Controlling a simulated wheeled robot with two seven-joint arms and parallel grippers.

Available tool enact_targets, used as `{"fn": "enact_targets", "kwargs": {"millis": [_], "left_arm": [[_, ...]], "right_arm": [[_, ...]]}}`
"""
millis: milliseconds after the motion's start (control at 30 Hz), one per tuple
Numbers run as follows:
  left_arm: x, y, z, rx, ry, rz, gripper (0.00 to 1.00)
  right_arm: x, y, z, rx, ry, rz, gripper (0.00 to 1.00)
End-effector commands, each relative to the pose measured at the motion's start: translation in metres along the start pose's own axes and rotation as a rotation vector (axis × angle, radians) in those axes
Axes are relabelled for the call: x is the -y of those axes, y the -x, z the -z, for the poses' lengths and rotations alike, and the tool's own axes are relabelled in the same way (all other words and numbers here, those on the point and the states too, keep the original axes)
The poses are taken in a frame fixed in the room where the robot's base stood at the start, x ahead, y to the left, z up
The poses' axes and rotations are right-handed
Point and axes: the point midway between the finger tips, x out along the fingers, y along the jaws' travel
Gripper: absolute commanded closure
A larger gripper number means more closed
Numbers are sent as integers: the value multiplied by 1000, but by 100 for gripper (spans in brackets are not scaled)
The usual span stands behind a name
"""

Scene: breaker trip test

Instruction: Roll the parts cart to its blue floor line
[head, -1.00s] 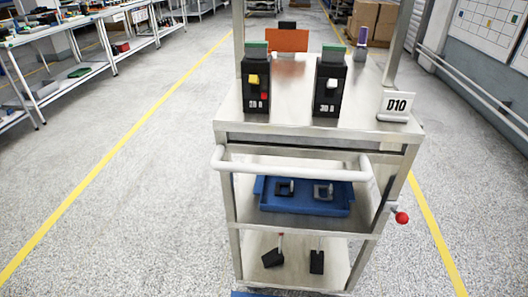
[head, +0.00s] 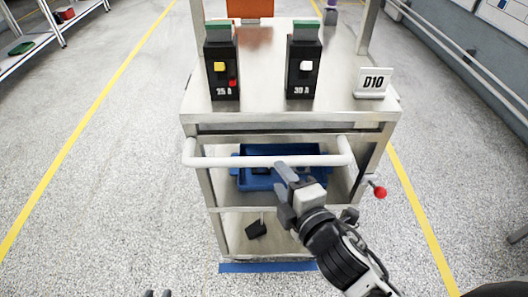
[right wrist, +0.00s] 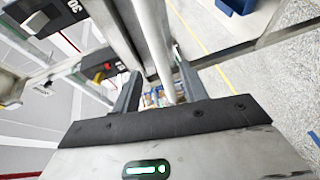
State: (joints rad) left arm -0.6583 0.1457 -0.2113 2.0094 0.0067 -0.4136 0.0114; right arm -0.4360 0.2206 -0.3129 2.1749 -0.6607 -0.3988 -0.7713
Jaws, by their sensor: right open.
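The steel parts cart (head: 290,126) stands upright in front of me. Its white push handle (head: 225,161) runs across the near side. The blue floor line (head: 235,267) shows at the cart's near foot; how far it runs under the cart is hidden. My right gripper (head: 282,188) is open at the handle's right half. In the right wrist view the handle bar (right wrist: 151,40) passes between the spread fingers of the right gripper (right wrist: 157,90); contact is unclear. Only two dark tips of my left gripper (head: 158,294) show at the bottom edge, a little apart and empty.
A blue tray (head: 252,182) lies on the middle shelf. A red knob (head: 380,192) sticks out right. Yellow lines (head: 95,108) flank clear floor; shelving stands far left.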

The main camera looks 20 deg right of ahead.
Motion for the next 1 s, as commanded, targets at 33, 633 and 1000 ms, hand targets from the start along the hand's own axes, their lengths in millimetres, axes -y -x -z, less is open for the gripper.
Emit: {"fn": "enact_targets", "kwargs": {"millis": [33,633,1000], "left_arm": [[1,1,4,-3,-1,2,75],[2,1,2,3,3,7,75],[2,2,0,6,5,7,75]], "right_arm": [[-3,-12,0,1,0,-3,57],[1,-95,0,0,-4,3,57],[1,-95,0,0,-4,3,87]]}}
